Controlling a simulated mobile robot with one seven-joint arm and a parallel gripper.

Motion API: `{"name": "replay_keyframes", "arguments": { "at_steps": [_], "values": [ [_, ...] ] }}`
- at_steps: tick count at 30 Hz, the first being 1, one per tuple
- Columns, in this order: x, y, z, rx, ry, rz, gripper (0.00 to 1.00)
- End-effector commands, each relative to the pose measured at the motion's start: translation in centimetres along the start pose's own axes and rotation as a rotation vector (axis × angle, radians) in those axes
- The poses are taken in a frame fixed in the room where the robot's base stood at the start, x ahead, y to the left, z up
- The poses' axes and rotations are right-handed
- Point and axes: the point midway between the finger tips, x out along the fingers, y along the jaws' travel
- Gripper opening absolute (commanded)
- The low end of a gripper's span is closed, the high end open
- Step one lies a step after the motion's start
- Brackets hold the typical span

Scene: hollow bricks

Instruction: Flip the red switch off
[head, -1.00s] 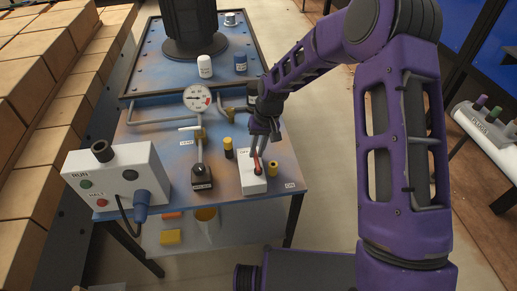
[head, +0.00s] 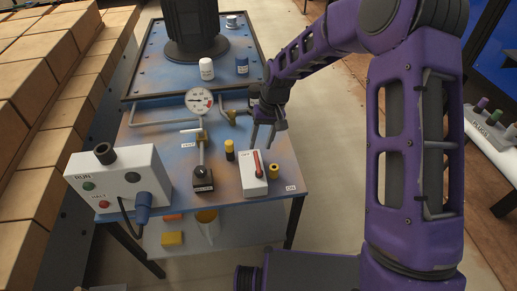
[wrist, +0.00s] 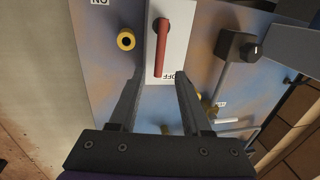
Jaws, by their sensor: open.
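The red switch lever (head: 257,163) is mounted on a white box (head: 253,185) near the table's front right. The wrist view shows the red lever (wrist: 161,52) with its end beside the OFF label (wrist: 168,77) on the box. My gripper (head: 263,145) is open and empty, just beyond the far end of the box. It appears apart from the lever, with its fingers pointing down. In the wrist view the lever's end lies between the fingertips in the picture.
Yellow-topped posts (head: 230,150) (head: 274,171) stand on both sides of the switch box. A black-based lever (head: 203,181) and a white control box (head: 117,178) are to the left. A gauge (head: 198,101) and pipes are behind. Free floor lies right of the table.

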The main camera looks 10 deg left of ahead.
Motion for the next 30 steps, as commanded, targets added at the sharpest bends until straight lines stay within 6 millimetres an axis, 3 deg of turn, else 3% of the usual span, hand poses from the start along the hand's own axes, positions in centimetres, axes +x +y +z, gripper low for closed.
{"name": "replay_keyframes", "arguments": {
  "at_steps": [1,6,15,21,30],
  "values": [
    [-1.7,0.0,-0.1,0.0,0.006,0.001,0.48],
    [-5.9,0.0,-0.1,0.001,0.004,0.001,0.48],
    [-11.3,0.0,-0.1,0.0,0.003,0.001,0.48],
    [-12.4,0.0,0.0,0.0,0.001,0.0,0.48],
    [-12.4,0.0,0.0,-0.001,0.0,0.0,0.48]
  ]
}}
